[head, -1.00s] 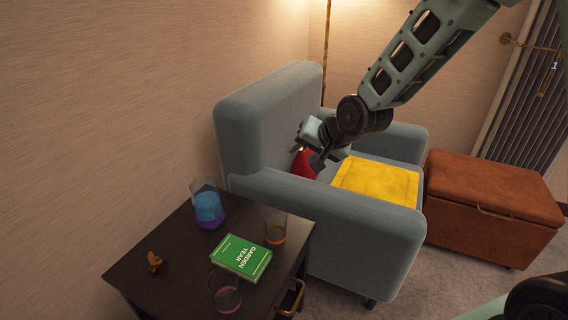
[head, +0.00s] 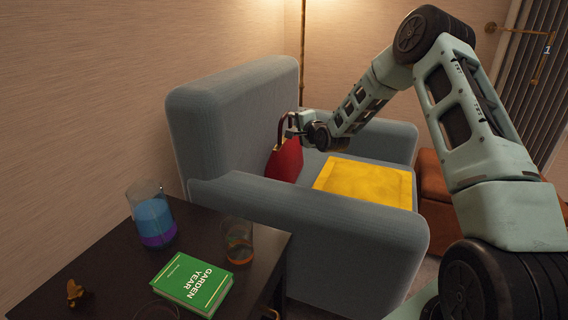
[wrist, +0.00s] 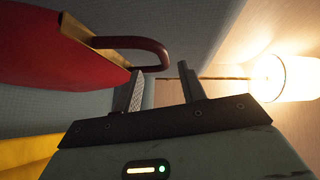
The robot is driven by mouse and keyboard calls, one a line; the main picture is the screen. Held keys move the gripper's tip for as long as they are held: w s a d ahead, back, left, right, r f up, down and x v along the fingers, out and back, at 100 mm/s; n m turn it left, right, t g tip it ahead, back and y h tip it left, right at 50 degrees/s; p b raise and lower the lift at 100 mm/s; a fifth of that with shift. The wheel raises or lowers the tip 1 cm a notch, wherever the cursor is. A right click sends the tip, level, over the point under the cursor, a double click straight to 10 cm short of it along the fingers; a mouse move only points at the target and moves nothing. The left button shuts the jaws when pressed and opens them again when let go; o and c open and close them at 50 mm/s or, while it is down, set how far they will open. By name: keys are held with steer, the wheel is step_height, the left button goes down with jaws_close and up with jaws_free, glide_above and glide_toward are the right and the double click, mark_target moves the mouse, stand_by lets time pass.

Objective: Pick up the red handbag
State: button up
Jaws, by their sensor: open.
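The red handbag (head: 285,161) stands on the armchair seat, leaning by the backrest. Its dark handle loop (head: 284,126) rises from the top. My gripper (head: 292,124) is at the height of the handle. In the wrist view the handbag (wrist: 60,52) fills the upper left, with a gold-coloured edge and its handle (wrist: 140,44) curving toward my fingertips. My gripper (wrist: 161,68) is open there. The handle's curved end lies close to the fingertips; I cannot tell whether it is between them or touching. The bag's lower part is partly hidden by the chair arm.
The grey-blue armchair (head: 350,232) has a yellow cushion (head: 365,183) beside the bag. The dark side table (head: 95,250) in front holds glasses (head: 152,215) and a green book (head: 193,284). A brown ottoman (head: 430,200) stands at the right.

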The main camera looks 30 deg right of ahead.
steer(key=shift+w+d+f+b, duration=0.15)
steer(key=shift+w+b, duration=0.3)
steer(key=shift+w, duration=1.3)
steer(key=shift+w+d+f+b, duration=0.2)
steer(key=shift+w+b, duration=0.2)
steer(key=shift+w, duration=1.35)
steer(key=shift+w+d+f+b, duration=0.15)
steer(key=shift+w+b, duration=0.3)
steer(key=shift+w, duration=1.3)
jaws_close()
steer(key=shift+r, duration=0.1)
